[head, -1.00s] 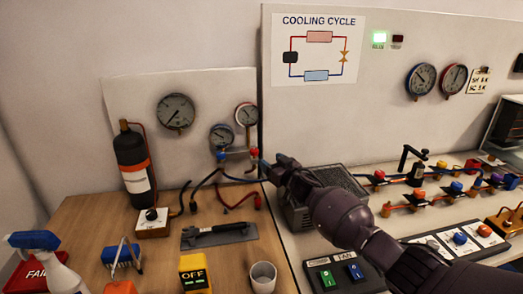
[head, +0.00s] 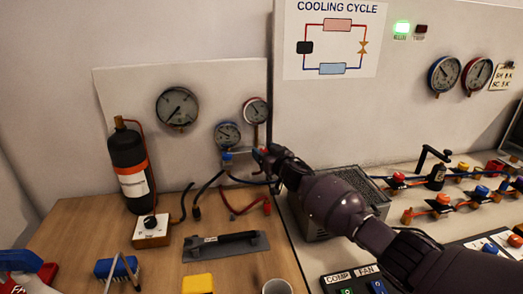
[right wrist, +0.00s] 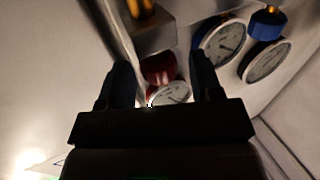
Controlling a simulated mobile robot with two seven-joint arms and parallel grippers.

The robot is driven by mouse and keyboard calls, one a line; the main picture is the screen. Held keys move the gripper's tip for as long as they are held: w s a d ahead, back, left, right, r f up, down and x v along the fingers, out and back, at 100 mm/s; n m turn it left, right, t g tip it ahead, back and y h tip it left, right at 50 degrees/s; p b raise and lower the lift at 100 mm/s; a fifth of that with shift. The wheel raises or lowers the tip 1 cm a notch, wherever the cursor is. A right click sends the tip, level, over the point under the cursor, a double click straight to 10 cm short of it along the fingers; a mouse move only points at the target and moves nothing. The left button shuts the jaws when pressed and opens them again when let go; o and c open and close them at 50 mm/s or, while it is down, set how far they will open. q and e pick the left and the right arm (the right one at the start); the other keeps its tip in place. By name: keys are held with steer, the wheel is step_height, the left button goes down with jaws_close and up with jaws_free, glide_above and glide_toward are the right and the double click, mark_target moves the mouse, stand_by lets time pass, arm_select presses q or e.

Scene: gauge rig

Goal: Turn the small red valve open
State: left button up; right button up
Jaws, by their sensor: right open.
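The small red valve (right wrist: 158,68) shows in the right wrist view as a dark red knob between the two fingers of my right gripper (right wrist: 162,80). The fingers are apart, with space on both sides of the knob. In the head view my right gripper (head: 266,158) is at the manifold below the small red-rimmed gauge (head: 256,110), and it mostly hides the red valve. The blue valve (head: 227,156) is just left of it and also shows in the right wrist view (right wrist: 268,22). My left gripper is not in view.
A blue-rimmed gauge (head: 228,135) and a larger gauge (head: 177,107) are on the panel. A black cylinder (head: 130,165) stands at left. Hoses hang under the manifold. A dark tool (head: 228,244) lies on the wooden table. A grey finned box (head: 335,200) is right of the gripper.

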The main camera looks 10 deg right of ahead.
steer(key=shift+w, duration=0.15)
steer(key=shift+r, duration=0.1)
steer(key=c, duration=0.9)
steer(key=shift+n+y, duration=0.3)
steer(key=shift+y, duration=0.1)
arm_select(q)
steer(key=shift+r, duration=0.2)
arm_select(e)
steer(key=shift+n+g+y, duration=0.5)
steer(key=shift+g+y, duration=0.1)
steer(key=shift+y, duration=0.1)
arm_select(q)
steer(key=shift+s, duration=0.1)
arm_select(e)
steer(key=o, duration=0.9)
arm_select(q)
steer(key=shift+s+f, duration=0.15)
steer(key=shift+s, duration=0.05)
